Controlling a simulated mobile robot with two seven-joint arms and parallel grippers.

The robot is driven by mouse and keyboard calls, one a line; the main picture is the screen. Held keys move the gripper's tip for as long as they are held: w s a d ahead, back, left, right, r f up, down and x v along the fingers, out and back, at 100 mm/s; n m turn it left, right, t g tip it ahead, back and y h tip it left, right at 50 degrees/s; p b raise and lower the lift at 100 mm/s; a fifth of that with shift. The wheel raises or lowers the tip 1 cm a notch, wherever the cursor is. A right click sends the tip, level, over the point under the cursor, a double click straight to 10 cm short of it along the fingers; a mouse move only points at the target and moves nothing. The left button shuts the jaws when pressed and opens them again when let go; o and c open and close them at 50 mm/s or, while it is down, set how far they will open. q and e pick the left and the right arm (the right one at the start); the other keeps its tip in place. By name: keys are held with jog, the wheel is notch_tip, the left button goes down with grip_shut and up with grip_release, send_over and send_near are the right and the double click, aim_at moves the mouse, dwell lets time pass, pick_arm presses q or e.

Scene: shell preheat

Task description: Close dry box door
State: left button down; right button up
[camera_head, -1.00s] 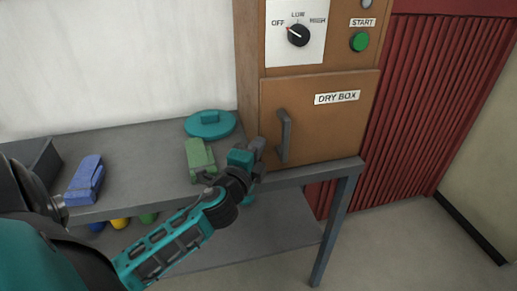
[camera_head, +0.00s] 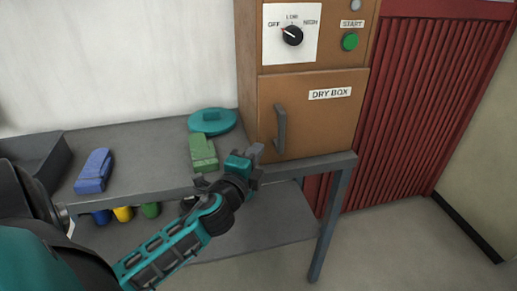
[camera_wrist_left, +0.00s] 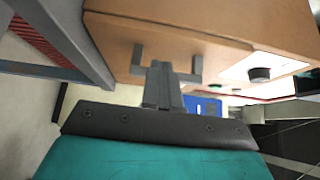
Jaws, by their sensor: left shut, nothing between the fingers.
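The dry box (camera_head: 303,30) is a brown cabinet at the back end of the grey bench. Its door (camera_head: 325,118) carries a DRY BOX label and a grey vertical handle (camera_head: 280,130), and looks flush with the cabinet front. My left gripper (camera_head: 257,150) is shut and empty, just left of and below the handle, apart from it. In the left wrist view the shut fingers (camera_wrist_left: 163,85) point toward the cabinet front, overlapping the handle (camera_wrist_left: 137,58) in the picture. My right gripper is not in view.
On the bench (camera_head: 130,140) lie a blue block-like object (camera_head: 94,171), a green one (camera_head: 202,153) and a teal lid (camera_head: 212,121). A dark tray (camera_head: 38,160) stands at the left. Coloured items sit on the lower shelf. A red corrugated panel (camera_head: 430,110) is at right.

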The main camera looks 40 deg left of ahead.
pick_arm(q)
jog(key=s+b, duration=0.1)
jog(key=s, duration=0.6)
jog(key=shift+s+d, duration=0.3)
jog(key=shift+s, duration=0.1)
jog(key=shift+f, duration=0.1)
jog(key=s+d+f+n+g+h, duration=0.3)
jog(key=d+f+n, duration=0.3)
jog(key=f, duration=0.5)
jog(key=s+d+f+n+g+h, duration=0.3)
jog(key=d+f+n, duration=0.3)
jog(key=d+f, duration=0.4)
jog(key=shift+s+f+g+h, duration=0.3)
jog(key=shift+s+f+h, duration=0.35)
jog(key=shift+f, duration=0.15)
